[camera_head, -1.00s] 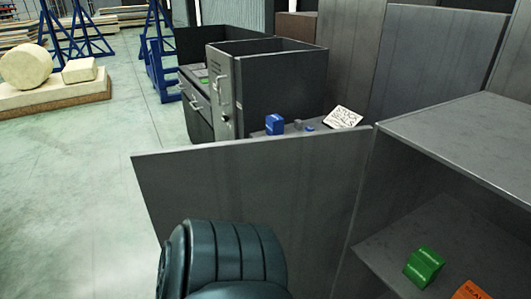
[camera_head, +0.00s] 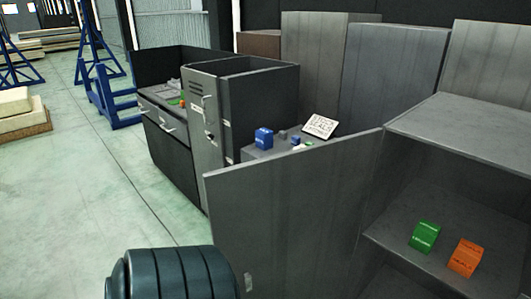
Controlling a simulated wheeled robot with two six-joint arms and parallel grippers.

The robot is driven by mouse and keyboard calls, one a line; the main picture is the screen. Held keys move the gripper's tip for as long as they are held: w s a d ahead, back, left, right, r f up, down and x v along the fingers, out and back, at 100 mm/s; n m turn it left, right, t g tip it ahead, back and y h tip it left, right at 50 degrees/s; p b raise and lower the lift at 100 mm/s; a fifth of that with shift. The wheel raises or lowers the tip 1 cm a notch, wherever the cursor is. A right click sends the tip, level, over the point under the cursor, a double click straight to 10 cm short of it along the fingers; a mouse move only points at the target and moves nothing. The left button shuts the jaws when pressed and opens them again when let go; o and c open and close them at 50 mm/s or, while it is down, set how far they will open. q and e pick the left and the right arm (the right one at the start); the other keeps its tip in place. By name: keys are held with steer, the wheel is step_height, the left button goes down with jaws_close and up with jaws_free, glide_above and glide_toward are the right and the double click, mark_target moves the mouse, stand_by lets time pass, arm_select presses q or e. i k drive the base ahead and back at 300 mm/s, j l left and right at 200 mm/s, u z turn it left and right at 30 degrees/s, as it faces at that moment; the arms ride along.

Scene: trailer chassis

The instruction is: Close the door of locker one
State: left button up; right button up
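A grey open locker (camera_head: 450,122) stands at the right, its inside facing me. Its door (camera_head: 290,205) stands wide open, a flat grey panel reaching out to the left from the locker's left edge. No number shows, so I cannot tell whether this is locker one. A green block (camera_head: 425,236) and an orange block (camera_head: 467,257) sit on its shelf. A dark ribbed part of my arm covers the bottom, in front of the door's lower left. Neither gripper is in view, and I cannot tell whether the arm touches the door.
Behind the door stand a vented grey cabinet (camera_head: 203,115) and a dark drawer unit (camera_head: 170,145). A blue block (camera_head: 263,138) and a white sign (camera_head: 320,126) rest on a grey surface. Tall grey panels (camera_head: 393,75) stand behind. The floor (camera_head: 80,200) at left is clear.

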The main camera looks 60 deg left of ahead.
mark_target(291, 220)
steer(key=k+j+z, duration=0.15)
steer(key=k+j, duration=0.4)
steer(key=j, duration=0.25)
steer(key=k+j+z, duration=0.15)
steer(key=k+j, duration=0.5)
steer(key=j, duration=0.1)
